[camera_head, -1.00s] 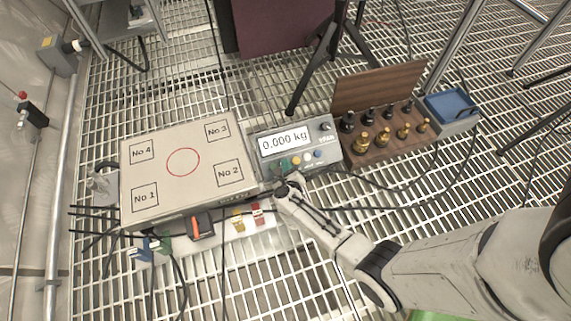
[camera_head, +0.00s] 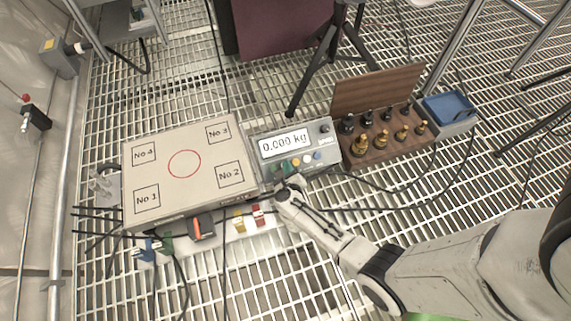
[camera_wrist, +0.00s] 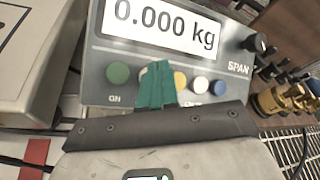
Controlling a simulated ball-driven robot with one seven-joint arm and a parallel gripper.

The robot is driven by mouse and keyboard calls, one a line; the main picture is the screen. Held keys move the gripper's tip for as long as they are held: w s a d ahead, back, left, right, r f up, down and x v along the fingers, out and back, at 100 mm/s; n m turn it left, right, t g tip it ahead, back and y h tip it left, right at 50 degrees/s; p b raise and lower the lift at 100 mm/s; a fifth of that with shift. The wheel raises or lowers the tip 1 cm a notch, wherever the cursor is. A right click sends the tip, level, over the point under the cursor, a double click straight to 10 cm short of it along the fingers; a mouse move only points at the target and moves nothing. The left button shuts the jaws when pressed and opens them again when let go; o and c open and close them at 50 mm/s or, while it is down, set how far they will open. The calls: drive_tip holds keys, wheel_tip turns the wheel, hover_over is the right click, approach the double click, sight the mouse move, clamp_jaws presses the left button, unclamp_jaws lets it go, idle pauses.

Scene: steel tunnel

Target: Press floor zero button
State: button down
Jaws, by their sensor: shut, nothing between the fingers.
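The grey scale indicator (camera_head: 268,172) has a display (camera_head: 284,143) reading 0.000 kg and a row of coloured buttons below it. In the wrist view the indicator (camera_wrist: 97,52) shows a green button (camera_wrist: 118,72), a yellow button (camera_wrist: 180,80), a white button (camera_wrist: 200,84) and a blue button (camera_wrist: 218,87). My gripper (camera_wrist: 157,84) has its teal fingertips shut and empty. They cover most of a pale button between green and yellow; contact cannot be told. In the head view my gripper (camera_head: 287,183) is at the indicator's lower edge. No button label reads clearly as floor zero.
A weighing platform (camera_head: 205,150) marked No 1 to No 4 stands left. A wooden box (camera_head: 378,88) with brass and black weights and a blue tray (camera_head: 450,106) stand right.

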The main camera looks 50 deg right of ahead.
drive_tip(key=r+p, duration=0.1)
drive_tip(key=s+a+r+p, duration=0.1)
drive_tip(key=s+r+p, duration=0.1)
drive_tip(key=r+p, duration=0.1)
drive_tip(key=shift+s+a+r, duration=0.1)
drive_tip(key=shift+s+a, duration=0.15)
drive_tip(key=shift+a, duration=0.1)
drive_tip(key=shift+w, duration=0.1)
idle(0.7)
